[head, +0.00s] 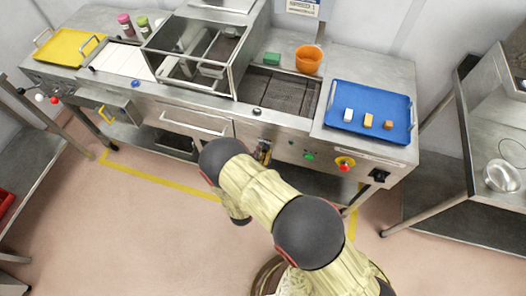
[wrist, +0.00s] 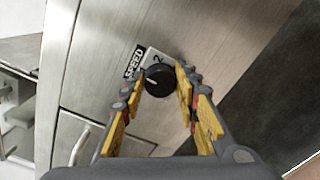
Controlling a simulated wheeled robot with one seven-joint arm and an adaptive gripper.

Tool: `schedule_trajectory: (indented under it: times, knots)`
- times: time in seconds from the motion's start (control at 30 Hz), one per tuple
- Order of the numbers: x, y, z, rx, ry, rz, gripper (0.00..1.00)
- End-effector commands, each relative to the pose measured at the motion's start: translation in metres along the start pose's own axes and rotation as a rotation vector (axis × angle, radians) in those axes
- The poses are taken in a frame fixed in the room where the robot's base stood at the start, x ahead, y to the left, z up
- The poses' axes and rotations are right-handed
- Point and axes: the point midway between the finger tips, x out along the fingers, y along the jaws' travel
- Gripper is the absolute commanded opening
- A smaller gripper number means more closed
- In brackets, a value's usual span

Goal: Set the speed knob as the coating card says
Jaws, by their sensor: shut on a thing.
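The black speed knob (wrist: 158,83) sits on the steel front panel in the wrist view, with a short white line on its face. A plate beside it reads SPEED (wrist: 134,62) and shows a 2; any other numbers are hidden. My gripper (wrist: 163,79) has its yellow fingers on two sides of the knob and is shut on it. In the head view my arm hides the knob, and only a bit of the gripper (head: 264,150) shows at the panel. A card (head: 303,6) hangs on the back wall, cut by the frame's top; its text is too small to read.
Right of my gripper on the front panel are a green button (head: 309,156) and a red emergency button (head: 345,166). A blue tray (head: 340,128) with small blocks and an orange bowl (head: 309,59) stand on the counter. A side table (head: 425,202) stands at right.

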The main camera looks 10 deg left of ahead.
Motion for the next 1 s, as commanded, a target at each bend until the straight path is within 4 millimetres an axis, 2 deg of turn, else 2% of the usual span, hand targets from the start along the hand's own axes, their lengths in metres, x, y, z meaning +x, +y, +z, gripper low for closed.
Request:
schedule_trajectory:
  times: [0.37,0.4,0.7,1.0]
  knots:
    - [-0.0004,-0.0002,-0.0015,-0.005,0.004,0.0,0.06]
    - [-0.0004,-0.0002,-0.0015,-0.005,0.004,0.0,0.31]
    - [-0.0002,-0.0002,-0.0006,-0.004,0.002,0.0,0.48]
    - [-0.0005,-0.0001,-0.0003,-0.004,0.001,0.0,0.49]
